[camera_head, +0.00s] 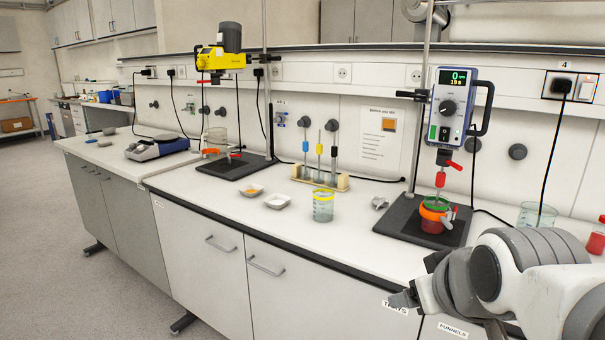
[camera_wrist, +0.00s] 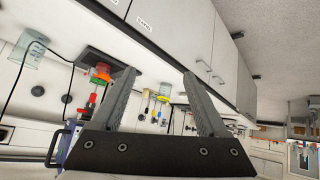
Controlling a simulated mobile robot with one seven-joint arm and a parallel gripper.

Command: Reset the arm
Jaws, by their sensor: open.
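My arm reaches in from the lower right of the head view, with my gripper (camera_head: 405,298) at the front edge of the bench, partly hidden by the arm's own links. In the wrist view my gripper (camera_wrist: 158,90) shows two dark fingers spread apart, with nothing held between them. The blue overhead stirrer (camera_head: 449,108) stands beyond my arm, above a red-filled beaker (camera_head: 434,216) on a dark base plate. My gripper is apart from both.
A yellow-banded beaker (camera_head: 323,206), two small white dishes and a wooden rack (camera_head: 320,179) stand mid-bench. A yellow stirrer (camera_head: 220,60) is farther left. An empty glass beaker (camera_head: 537,215) stands at the right, near my arm. The floor at left is clear.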

